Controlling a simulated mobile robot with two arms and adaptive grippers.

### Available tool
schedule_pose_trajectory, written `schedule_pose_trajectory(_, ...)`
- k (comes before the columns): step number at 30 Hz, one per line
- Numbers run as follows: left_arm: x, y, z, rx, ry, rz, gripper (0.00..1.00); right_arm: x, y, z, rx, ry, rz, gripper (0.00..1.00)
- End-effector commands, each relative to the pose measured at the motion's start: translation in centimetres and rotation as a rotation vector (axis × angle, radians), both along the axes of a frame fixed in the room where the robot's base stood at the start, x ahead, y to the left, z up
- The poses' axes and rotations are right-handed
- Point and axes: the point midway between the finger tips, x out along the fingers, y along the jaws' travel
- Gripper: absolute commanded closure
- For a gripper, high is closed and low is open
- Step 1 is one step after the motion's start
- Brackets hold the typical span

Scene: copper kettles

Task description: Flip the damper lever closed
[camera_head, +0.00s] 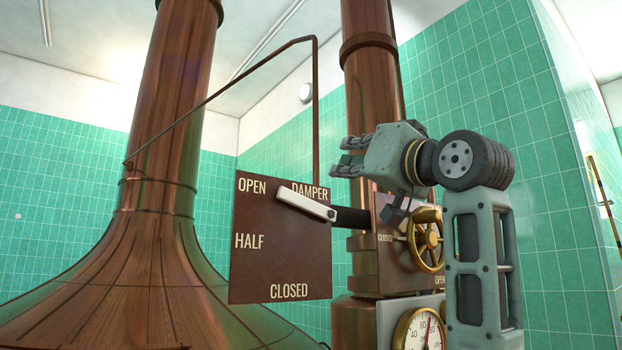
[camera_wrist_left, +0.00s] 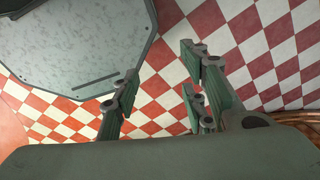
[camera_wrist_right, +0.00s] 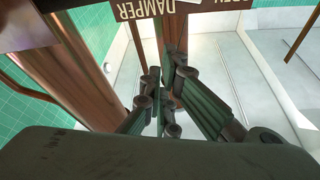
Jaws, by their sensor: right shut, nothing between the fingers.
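The damper lever (camera_head: 303,203) has a cream handle and a dark shaft. It points left and slightly up, towards the OPEN lettering on the brown damper plate (camera_head: 262,267). The plate also reads HALF at the left and CLOSED at the bottom. My right gripper (camera_head: 342,157) is shut and empty, above and to the right of the lever and apart from it in the picture. In the right wrist view the right gripper's fingers (camera_wrist_right: 160,92) are close together below the upside-down DAMPER lettering. My left gripper (camera_wrist_left: 163,92) is open and empty over the floor, seen only in the left wrist view.
A brass valve wheel (camera_head: 428,240) on its own brown panel and a round gauge (camera_head: 420,332) sit below my right gripper. A large copper kettle (camera_head: 120,262) fills the left. A copper pipe (camera_head: 378,95) rises behind the plate, near my right gripper.

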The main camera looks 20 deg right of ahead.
Motion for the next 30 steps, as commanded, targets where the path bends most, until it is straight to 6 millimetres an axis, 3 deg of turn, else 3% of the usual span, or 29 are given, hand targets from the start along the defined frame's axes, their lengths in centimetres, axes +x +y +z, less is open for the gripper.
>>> schedule_pose_trajectory(3,-3.0,-0.2,-0.1,-0.001,0.043,0.0,0.6,0.2,0.0,0.0,-0.001,0.002,0.0,1.0)
schedule_pose_trajectory(7,-4.4,-0.4,0.7,-0.003,0.061,-0.002,0.6,1.1,0.3,0.4,-0.002,0.006,0.001,1.0)
schedule_pose_trajectory(11,-3.2,-0.4,2.4,-0.003,0.045,-0.002,0.6,2.9,0.8,1.4,-0.001,0.007,0.002,1.0)
schedule_pose_trajectory(16,0.2,-0.7,5.4,-0.008,-0.005,-0.003,0.6,6.3,1.7,2.8,-0.001,0.007,0.002,1.0)
schedule_pose_trajectory(21,0.6,-0.6,8.0,-0.008,-0.01,-0.003,0.6,9.4,2.6,3.8,-0.001,0.007,0.001,1.0)
schedule_pose_trajectory(24,-0.3,-0.5,7.6,-0.006,0.002,-0.002,0.6,9.4,2.9,1.8,-0.002,0.003,0.001,1.0)
schedule_pose_trajectory(30,-2.3,-0.1,8.0,0.0,0.033,-0.001,0.6,9.1,3.3,-0.1,-0.002,0.003,0.001,1.0)
